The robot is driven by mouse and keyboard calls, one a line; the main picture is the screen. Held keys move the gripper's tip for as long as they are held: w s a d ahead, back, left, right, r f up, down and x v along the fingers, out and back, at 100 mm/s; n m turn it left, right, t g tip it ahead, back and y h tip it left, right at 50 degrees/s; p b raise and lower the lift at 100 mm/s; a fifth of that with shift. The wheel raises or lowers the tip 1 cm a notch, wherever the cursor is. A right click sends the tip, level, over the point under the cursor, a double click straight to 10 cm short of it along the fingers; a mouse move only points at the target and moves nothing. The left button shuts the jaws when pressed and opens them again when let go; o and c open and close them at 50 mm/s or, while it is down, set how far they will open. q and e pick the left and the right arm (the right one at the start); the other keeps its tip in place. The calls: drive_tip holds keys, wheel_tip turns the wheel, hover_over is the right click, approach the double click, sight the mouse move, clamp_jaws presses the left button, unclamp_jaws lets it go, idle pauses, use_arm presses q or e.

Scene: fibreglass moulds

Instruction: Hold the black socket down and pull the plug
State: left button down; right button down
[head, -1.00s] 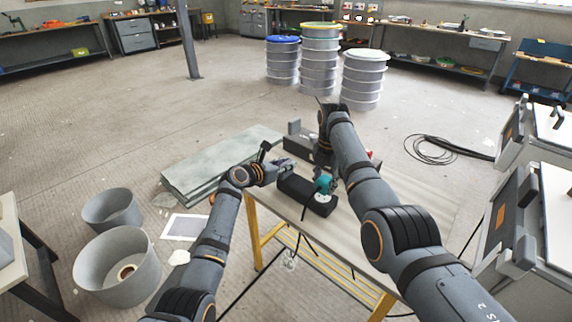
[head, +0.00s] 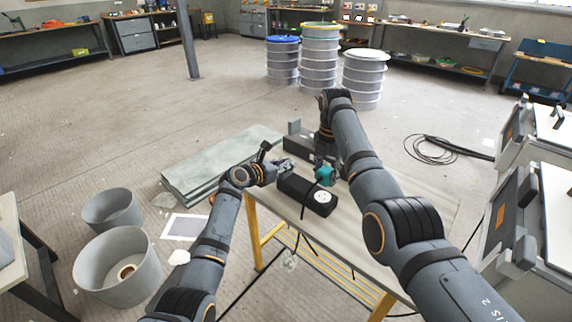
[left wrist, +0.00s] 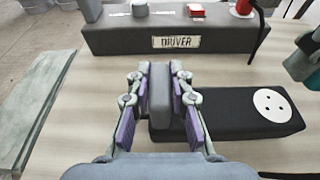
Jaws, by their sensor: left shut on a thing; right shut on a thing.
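The black socket (head: 300,189) lies on the table, its white round face (head: 322,197) bare with dark holes. The left wrist view shows this face (left wrist: 272,105) uncovered. My left gripper (head: 284,164) is at the socket's far left end. In the left wrist view its fingers (left wrist: 160,100) are shut on a grey upright part at that end. The teal plug (head: 325,175) is in my right gripper (head: 325,161), above and apart from the socket face. It shows at the right edge of the left wrist view (left wrist: 302,62). The right fingertips are hard to make out.
A dark box labelled DRIVER (left wrist: 240,38) stands behind the socket, with small items and a red knob on top. The table (head: 375,235) is clear at the front right. A dark cord hangs over the front edge. Grey-green slabs (head: 215,168) lie left of the table.

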sight(327, 169)
drive_tip(key=shift+r, duration=0.15)
drive_tip(key=shift+r, duration=2.35)
use_arm(q)
drive_tip(key=c, duration=1.1)
unclamp_jaws()
drive_tip(key=shift+a, duration=0.1)
drive_tip(key=v, duration=1.2)
drive_tip(key=shift+f, duration=0.15)
